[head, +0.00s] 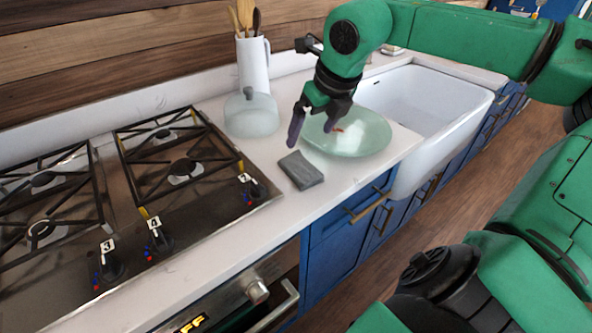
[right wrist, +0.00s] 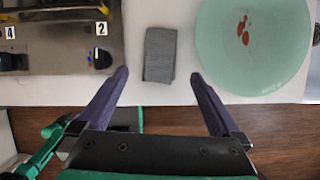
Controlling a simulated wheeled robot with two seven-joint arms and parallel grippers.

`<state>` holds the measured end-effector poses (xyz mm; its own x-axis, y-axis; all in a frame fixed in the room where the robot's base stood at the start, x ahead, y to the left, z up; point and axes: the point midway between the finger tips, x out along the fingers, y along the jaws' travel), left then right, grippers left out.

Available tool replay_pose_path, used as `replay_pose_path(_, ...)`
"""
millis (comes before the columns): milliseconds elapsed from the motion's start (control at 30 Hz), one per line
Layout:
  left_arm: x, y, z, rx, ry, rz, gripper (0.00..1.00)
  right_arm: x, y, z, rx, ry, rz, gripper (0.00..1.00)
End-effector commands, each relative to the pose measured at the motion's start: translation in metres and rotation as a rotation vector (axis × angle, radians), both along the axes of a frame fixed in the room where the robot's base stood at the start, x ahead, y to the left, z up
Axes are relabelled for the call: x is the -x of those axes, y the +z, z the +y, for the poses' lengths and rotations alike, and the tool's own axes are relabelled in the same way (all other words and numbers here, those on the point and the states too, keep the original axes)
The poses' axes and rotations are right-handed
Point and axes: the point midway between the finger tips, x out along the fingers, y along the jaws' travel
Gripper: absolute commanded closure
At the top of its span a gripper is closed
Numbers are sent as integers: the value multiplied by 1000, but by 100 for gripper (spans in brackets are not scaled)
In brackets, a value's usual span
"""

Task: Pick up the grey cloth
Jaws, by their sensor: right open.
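The grey cloth (head: 301,170) lies folded on the white counter, between the stove and a pale green plate. In the right wrist view the cloth (right wrist: 160,54) is a ribbed grey rectangle, beyond the fingertips and between their lines. My right gripper (head: 311,124) is open and empty, above the counter near the cloth and the plate's left edge. In the right wrist view its two purple fingers (right wrist: 158,74) are spread wide and do not touch the cloth. My left gripper is not in view.
The plate (head: 361,137) holds small reddish pieces and stands close right of the cloth. The stove (head: 200,218) with knobs is to the left. A glass dome (head: 251,115) and a utensil jug (head: 253,66) stand behind. A white sink (head: 436,102) is at right.

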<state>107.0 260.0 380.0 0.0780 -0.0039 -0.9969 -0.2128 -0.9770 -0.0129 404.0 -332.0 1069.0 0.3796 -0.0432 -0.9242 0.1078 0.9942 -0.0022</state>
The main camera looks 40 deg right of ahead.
Motion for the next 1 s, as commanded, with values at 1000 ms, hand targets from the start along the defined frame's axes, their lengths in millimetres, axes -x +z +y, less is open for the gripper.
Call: replay_pose_path(1000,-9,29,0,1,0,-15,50,-48,-116,-7,-2,2,0,23)
